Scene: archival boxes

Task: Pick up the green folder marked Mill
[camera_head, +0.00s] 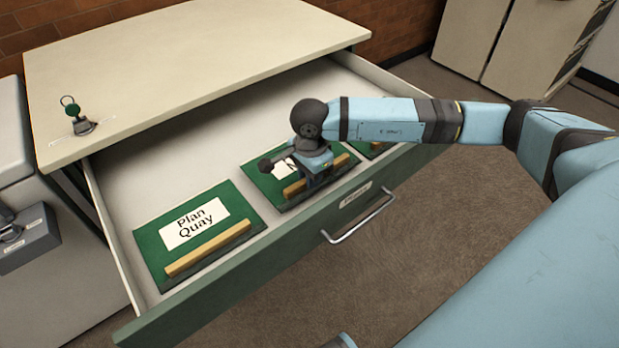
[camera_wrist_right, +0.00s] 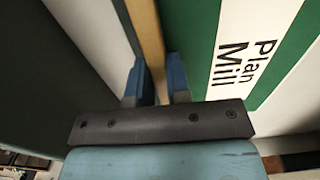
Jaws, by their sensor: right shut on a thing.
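The green folder marked Mill (camera_head: 264,182) lies flat in the open drawer, in the middle of a row of green folders. Its white label reads "Plan Mill" in the right wrist view (camera_wrist_right: 243,60); in the head view my gripper mostly covers it. A wooden strip (camera_wrist_right: 148,35) runs along its front edge. My right gripper (camera_head: 317,180) reaches down over this folder, and its two blue fingers (camera_wrist_right: 157,85) are shut on the strip, one on each side. The folder appears to rest on the drawer floor. My left gripper is not in view.
The folder marked Plan Quay (camera_head: 165,237) lies to the left, with its own strip. A third green folder (camera_head: 372,148) lies to the right, partly behind my arm. The drawer front (camera_head: 270,250) has a handle (camera_head: 362,218).

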